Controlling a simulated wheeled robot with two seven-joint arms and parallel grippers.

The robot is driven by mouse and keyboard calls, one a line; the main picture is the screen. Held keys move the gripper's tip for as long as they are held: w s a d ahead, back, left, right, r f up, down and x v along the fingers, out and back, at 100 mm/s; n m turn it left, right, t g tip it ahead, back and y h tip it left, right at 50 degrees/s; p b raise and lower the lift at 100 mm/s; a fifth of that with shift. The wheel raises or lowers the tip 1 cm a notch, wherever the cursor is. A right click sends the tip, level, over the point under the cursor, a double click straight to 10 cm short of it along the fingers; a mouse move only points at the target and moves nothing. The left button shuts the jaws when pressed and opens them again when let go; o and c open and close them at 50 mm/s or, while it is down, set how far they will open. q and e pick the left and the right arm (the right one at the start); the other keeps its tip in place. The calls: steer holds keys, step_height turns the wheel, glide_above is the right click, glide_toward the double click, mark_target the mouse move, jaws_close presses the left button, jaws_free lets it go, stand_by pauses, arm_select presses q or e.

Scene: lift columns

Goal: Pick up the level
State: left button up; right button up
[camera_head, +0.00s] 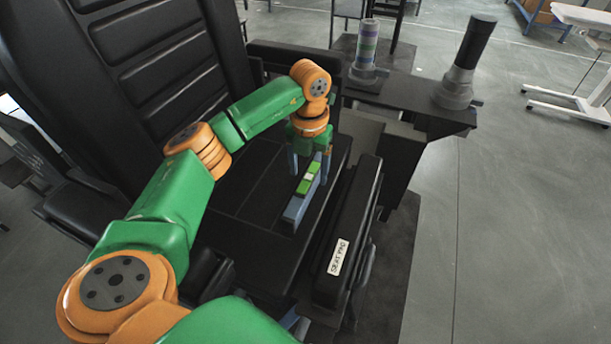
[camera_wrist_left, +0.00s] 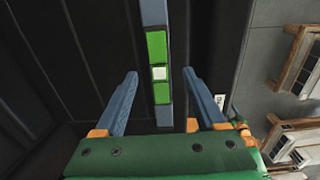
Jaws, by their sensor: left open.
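The level (camera_head: 296,208) is a long blue-grey bar with a green middle section and a small white patch. It lies on the black seat (camera_head: 255,190), partly hidden behind my left gripper at its far end. My left gripper (camera_head: 308,172) points down over the far part of the level, fingers spread. In the left wrist view the level (camera_wrist_left: 160,93) runs lengthwise between the two open blue fingers (camera_wrist_left: 160,74), with a gap on each side. No finger is seen touching it. My right gripper is not in view.
A black backrest (camera_head: 165,65) rises to the left of the seat. A black padded bar (camera_head: 347,225) labelled "SEAT PAD" runs along its right side. Two upright cylinders, one striped (camera_head: 367,45) and one black (camera_head: 473,45), stand behind. Grey floor (camera_head: 530,220) is clear at right.

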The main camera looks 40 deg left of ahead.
mark_target(309, 177)
arm_select(q)
step_height(309, 177, down, 4)
steer(key=shift+w+r, duration=0.1)
steer(key=shift+r, duration=0.15)
steer(key=shift+w+a+f, duration=0.1)
steer(key=shift+a, duration=0.05)
steer(key=c, duration=0.8)
jaws_close()
